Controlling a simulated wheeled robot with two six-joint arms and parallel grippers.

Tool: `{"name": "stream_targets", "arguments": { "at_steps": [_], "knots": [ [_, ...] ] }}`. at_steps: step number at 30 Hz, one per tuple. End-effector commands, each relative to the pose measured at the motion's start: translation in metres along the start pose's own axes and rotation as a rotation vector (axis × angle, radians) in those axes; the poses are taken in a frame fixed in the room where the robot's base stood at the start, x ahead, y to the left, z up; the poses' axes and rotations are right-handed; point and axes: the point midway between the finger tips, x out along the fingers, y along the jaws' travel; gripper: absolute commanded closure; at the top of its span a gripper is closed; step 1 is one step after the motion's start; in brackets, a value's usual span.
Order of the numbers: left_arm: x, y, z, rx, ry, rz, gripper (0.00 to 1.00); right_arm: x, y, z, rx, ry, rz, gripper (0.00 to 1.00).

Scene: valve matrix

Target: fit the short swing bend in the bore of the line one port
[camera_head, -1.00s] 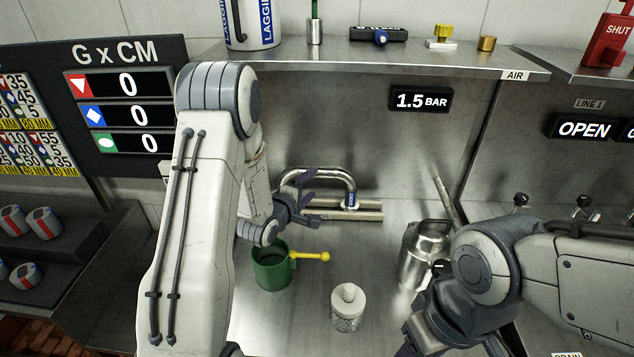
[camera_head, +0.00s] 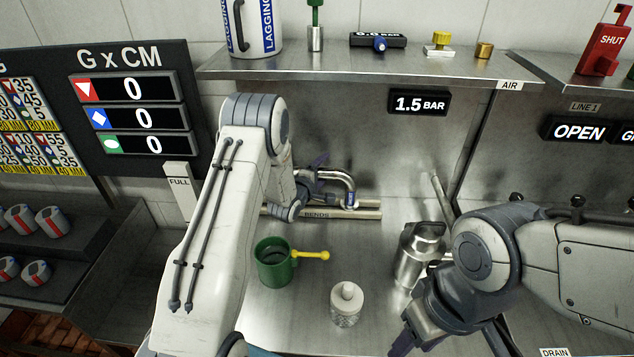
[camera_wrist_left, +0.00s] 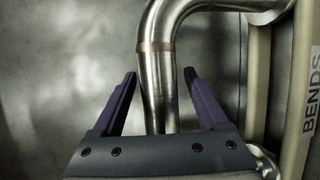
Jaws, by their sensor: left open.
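A bent steel pipe (camera_head: 345,180) with a blue tag stands at the rack marked BENDS (camera_head: 317,214) by the back wall. I cannot tell whether it is the short swing bend. My left gripper (camera_head: 318,172) is at the left part of this bend, partly hidden by its own wrist. In the left wrist view the gripper (camera_wrist_left: 160,78) is open, one finger on each side of a steel pipe leg (camera_wrist_left: 156,92) with a copper-coloured band. My right gripper (camera_head: 408,343) is low at the front, mostly hidden by its arm. The line one port bore cannot be made out.
A green cup (camera_head: 273,263) with a yellow-handled tool (camera_head: 312,254), a white-topped jar (camera_head: 346,302) and a steel jug (camera_head: 416,255) stand on the bench. A shelf (camera_head: 370,66) runs above. A LINE 1 sign (camera_head: 585,107) is at right.

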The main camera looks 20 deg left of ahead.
Motion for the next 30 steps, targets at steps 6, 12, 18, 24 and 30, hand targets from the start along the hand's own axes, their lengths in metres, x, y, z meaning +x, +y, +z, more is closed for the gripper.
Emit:
{"name": "stream_targets", "arguments": {
  "at_steps": [6,12,18,24,30],
  "knots": [
    [0.0013,-0.0007,0.0002,0.0,0.0,-0.001,0.23,0.0002,0.0,0.0001,0.0,0.0,0.0,0.5],
    [0.001,-0.0006,0.0002,0.0,0.0,-0.001,0.92,0.0002,0.0,0.0001,0.0,0.0,0.0,0.5],
    [0.0009,-0.0007,0.0002,0.0,0.0,-0.001,1.0,0.0002,0.0,0.0001,0.0,0.0,0.0,0.5],
    [0.0008,-0.0008,0.0002,0.0,0.0,-0.001,1.0,0.0001,0.0,0.0001,0.0,0.0,0.0,0.5],
    [0.0007,-0.0009,0.0002,0.0,0.0,-0.002,1.0,0.0001,0.0,0.0001,0.0,0.0,0.0,0.5]
  ]
}}
